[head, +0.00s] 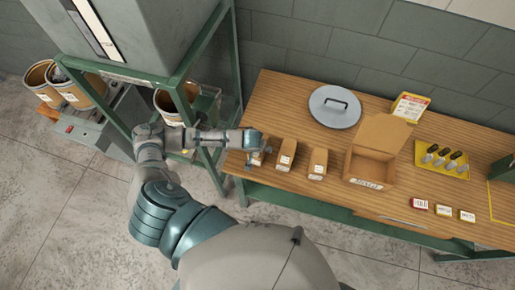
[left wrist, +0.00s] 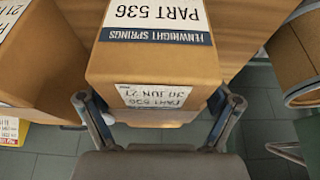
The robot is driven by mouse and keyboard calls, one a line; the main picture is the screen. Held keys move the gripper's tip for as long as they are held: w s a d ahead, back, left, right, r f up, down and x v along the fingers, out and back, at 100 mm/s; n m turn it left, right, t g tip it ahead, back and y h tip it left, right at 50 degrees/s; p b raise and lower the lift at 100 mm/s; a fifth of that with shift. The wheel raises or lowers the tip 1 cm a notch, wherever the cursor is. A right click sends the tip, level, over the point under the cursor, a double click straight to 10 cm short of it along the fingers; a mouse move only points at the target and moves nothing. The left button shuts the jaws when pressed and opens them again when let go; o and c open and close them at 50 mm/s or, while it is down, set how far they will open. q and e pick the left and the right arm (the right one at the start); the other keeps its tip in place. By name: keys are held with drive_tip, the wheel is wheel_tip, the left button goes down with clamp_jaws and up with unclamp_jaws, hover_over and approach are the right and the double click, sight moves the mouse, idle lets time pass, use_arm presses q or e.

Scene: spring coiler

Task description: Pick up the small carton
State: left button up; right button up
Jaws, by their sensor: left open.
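A small brown carton (head: 258,158) stands at the left end of the wooden bench, partly hidden by my left gripper. In the left wrist view the carton (left wrist: 155,65) fills the middle, with labels reading "PART 536" and "FENWRIGHT SPRINGS". My left gripper (head: 253,148) is at this carton. In the left wrist view its open fingers (left wrist: 160,117) stand on either side of the carton's near lower end; I cannot tell whether they touch it. Two similar cartons, a middle one (head: 286,153) and a right one (head: 318,164), stand beside it. My right gripper is not in view.
On the bench (head: 285,105) are a round grey lid (head: 335,106), an open cardboard box (head: 365,172), a yellow tray (head: 425,163) and small labelled packs (head: 443,210). A green-framed machine (head: 236,60) stands close left of the bench. A neighbouring carton (left wrist: 50,55) is close in the wrist view.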

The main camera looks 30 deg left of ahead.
use_arm(q)
drive_tip(key=shift+d, duration=0.3)
drive_tip(key=shift+a, duration=0.15)
clamp_jaws()
